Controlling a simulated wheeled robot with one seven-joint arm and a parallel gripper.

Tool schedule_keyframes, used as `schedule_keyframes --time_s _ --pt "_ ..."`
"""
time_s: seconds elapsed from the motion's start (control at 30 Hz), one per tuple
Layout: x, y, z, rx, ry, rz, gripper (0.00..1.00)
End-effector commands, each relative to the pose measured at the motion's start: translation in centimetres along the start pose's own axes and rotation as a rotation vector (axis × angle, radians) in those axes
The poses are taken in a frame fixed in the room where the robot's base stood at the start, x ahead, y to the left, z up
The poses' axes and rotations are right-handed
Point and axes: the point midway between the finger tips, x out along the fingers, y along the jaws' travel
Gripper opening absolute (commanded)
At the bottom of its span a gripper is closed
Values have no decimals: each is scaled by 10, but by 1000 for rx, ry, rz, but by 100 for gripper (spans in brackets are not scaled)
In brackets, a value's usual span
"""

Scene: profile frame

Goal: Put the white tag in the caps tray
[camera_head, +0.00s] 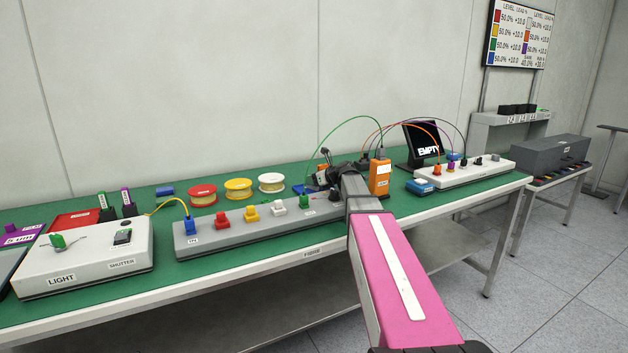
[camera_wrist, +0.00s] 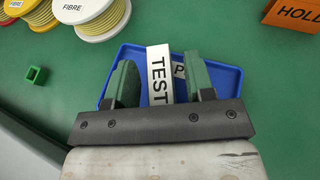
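The white tag (camera_wrist: 158,72), marked TEST, shows in the wrist view between my gripper's fingers, over the blue tray (camera_wrist: 227,78). A second pale label with a P (camera_wrist: 179,70) shows beside it, partly covered. My gripper (camera_wrist: 161,80) has its two green-padded fingers apart, with a visible gap between the tag and the right finger. I cannot tell whether the tag rests on the tray floor. In the head view the blue tray (camera_head: 298,190) shows in part by my gripper (camera_head: 323,174), and the tag cannot be made out.
Fibre spools (camera_wrist: 96,14) lie close to the tray, and a small green cap (camera_wrist: 35,75) lies to its left. An orange HOLD box (camera_wrist: 295,14) stands at right. In the head view a grey rail with coloured caps (camera_head: 255,230) runs along the green bench.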

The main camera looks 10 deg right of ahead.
Motion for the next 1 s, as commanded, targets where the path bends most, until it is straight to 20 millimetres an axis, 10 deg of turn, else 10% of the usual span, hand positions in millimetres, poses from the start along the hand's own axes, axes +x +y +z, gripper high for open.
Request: schedule_keyframes --time_s 0.37,1.0 --pt "-5 0 2 0 0 0 48" --pt "-112 1 2 0 0 -1 48"
